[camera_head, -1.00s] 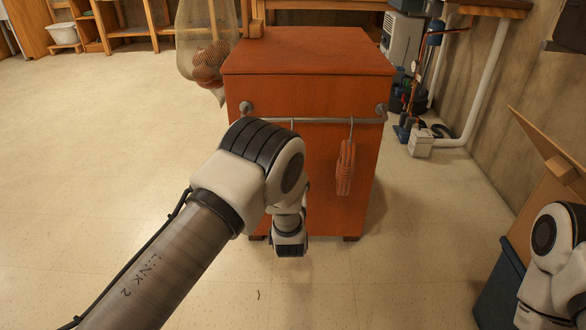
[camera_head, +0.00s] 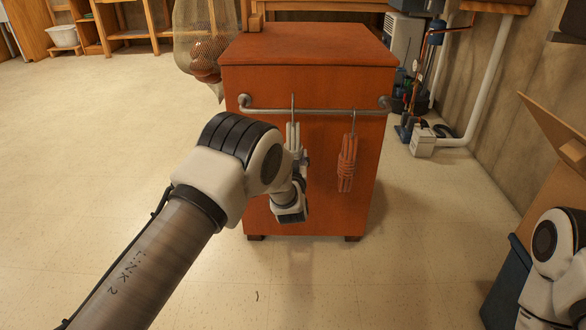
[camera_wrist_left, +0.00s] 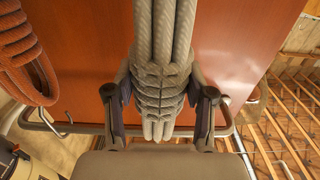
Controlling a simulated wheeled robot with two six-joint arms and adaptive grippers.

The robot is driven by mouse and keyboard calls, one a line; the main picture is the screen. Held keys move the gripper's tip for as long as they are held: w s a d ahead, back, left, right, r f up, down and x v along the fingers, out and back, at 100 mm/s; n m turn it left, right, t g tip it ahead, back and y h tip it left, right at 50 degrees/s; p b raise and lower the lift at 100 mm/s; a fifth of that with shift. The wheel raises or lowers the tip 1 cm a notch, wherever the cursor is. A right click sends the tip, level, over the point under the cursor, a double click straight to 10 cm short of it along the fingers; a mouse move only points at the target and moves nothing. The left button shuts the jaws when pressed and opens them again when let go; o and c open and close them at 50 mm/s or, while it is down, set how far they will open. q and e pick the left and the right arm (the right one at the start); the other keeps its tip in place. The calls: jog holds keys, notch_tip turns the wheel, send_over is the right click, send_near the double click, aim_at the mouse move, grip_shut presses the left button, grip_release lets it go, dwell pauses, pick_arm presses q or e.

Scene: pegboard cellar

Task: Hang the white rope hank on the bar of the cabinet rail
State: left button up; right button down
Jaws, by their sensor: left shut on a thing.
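The white rope hank (camera_head: 292,134) is upright in front of the cabinet, with its wire hook pointing up. The hook's top shows slightly above the bar (camera_head: 325,112) of the cabinet rail; I cannot tell if it is over the bar or only in front of it. My left gripper (camera_head: 299,163) is mostly behind its own wrist here. In the left wrist view my left gripper (camera_wrist_left: 160,100) is shut around the wrapped middle of the white hank (camera_wrist_left: 163,40), one finger on each side. My right gripper is out of view.
An orange rope hank (camera_head: 347,163) hangs from the bar, right of the white one. The orange-brown cabinet (camera_head: 300,48) stands behind the bar. A net bag (camera_head: 205,45) hangs at its left. A cardboard box (camera_head: 560,135) is at the right. Floor left is clear.

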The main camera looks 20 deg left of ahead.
pick_arm(q)
jog(key=shift+b+x, duration=0.55)
jog(key=shift+x, duration=0.35)
jog(key=shift+f+b, duration=0.8)
jog(key=shift+f, duration=1.1)
jog(key=o, duration=1.5)
jog(key=shift+c, duration=0.2)
